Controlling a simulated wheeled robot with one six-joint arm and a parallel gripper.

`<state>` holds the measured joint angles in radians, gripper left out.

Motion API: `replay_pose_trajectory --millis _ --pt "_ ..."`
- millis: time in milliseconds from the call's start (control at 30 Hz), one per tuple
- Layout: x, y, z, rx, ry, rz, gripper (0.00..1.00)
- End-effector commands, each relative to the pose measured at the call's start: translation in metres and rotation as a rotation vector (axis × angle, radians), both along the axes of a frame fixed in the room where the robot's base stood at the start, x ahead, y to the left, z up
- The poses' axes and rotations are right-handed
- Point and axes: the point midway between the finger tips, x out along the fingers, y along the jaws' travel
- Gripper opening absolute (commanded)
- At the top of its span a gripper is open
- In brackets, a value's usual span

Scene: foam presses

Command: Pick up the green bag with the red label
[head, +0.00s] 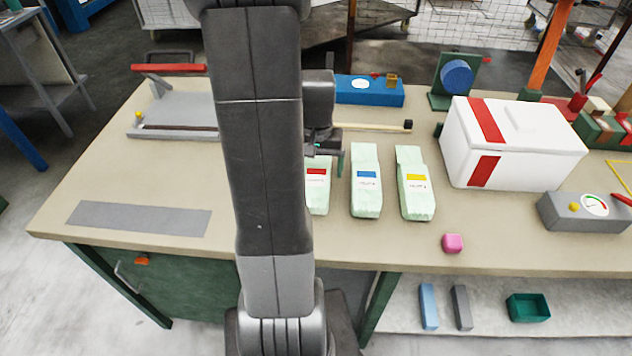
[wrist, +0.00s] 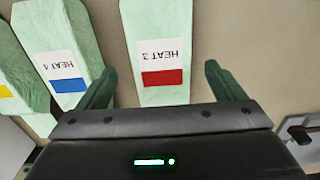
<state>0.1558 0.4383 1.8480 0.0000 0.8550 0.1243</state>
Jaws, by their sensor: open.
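The green bag with the red label (head: 317,192) lies on the bench, partly hidden behind my arm in the head view. In the wrist view this pale green bag (wrist: 158,25) shows a white label with a red block, printed "HEAT 3" upside down. My gripper (wrist: 170,85) is open, one finger on each side of this bag, with a gap to each. In the head view my gripper (head: 325,150) is over the far end of the bag. Whether the fingers reach down beside it I cannot tell. The blue-label bag (head: 366,190) lies to its right.
A yellow-label bag (head: 414,190) lies further right, then a white box with red stripes (head: 540,145). A blue box (head: 368,92) stands behind. A grey mat (head: 140,218) lies left; bench around it is clear.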

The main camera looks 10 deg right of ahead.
Motion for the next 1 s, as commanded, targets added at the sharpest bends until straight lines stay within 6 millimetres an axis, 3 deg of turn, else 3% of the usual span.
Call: replay_pose_trajectory --millis 300,633,900,1000 --pt "0.001 0.001 -0.038 0.000 0.004 0.000 0.89" --pt "0.001 0.001 -0.043 0.000 0.000 0.000 0.89" --pt "0.001 0.001 -0.043 0.000 0.000 0.000 0.41" --pt "0.001 0.001 -0.043 0.000 0.000 0.000 0.41"
